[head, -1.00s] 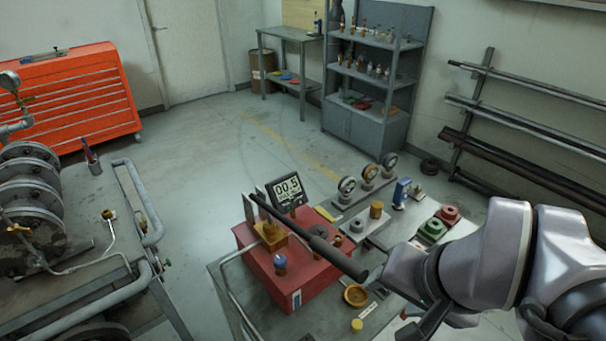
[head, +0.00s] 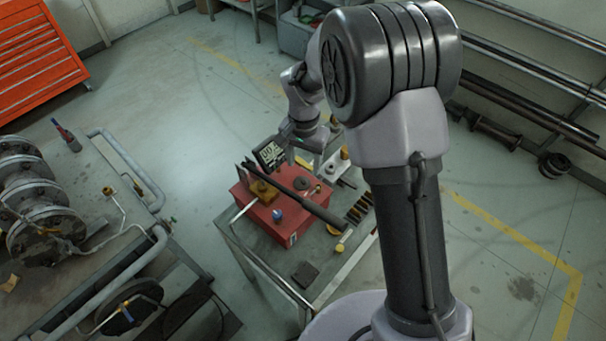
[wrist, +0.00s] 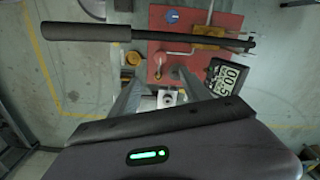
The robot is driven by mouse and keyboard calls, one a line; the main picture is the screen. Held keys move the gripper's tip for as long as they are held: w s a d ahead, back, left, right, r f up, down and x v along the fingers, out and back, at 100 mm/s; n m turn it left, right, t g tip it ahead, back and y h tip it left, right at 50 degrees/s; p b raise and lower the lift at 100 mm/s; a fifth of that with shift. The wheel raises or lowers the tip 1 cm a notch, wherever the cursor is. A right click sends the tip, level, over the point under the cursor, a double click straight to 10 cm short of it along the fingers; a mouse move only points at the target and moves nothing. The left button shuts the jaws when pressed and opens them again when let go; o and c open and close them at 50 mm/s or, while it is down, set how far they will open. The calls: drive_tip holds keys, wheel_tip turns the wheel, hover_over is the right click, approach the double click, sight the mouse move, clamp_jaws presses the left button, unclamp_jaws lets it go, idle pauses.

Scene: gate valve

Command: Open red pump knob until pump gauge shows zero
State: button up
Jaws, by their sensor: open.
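The red pump (head: 262,208) is a box on the metal cart. My gripper (wrist: 162,80) is open and empty, pointing down above the pump's edge. The blue knob (wrist: 171,16) is near the top of the wrist view, beyond the lever and apart from my fingers.
The lever (wrist: 150,35) spans the wrist view between my fingers and the blue knob. A pipe rig with grey flanges (head: 30,190) stands at left on another cart. A red tool cabinet (head: 35,60) is behind. Open floor lies between.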

sight(304, 196)
wheel_tip(304, 196, down, 16)
drive_tip(key=shift+f+b, duration=0.1)
drive_tip(key=shift+b, duration=0.6)
clamp_jaws()
drive_tip(key=shift+f+n+b, duration=0.1)
drive_tip(key=shift+n+b, duration=0.5)
drive_tip(key=shift+n, duration=1)
unclamp_jaws()
drive_tip(key=shift+r, duration=0.2)
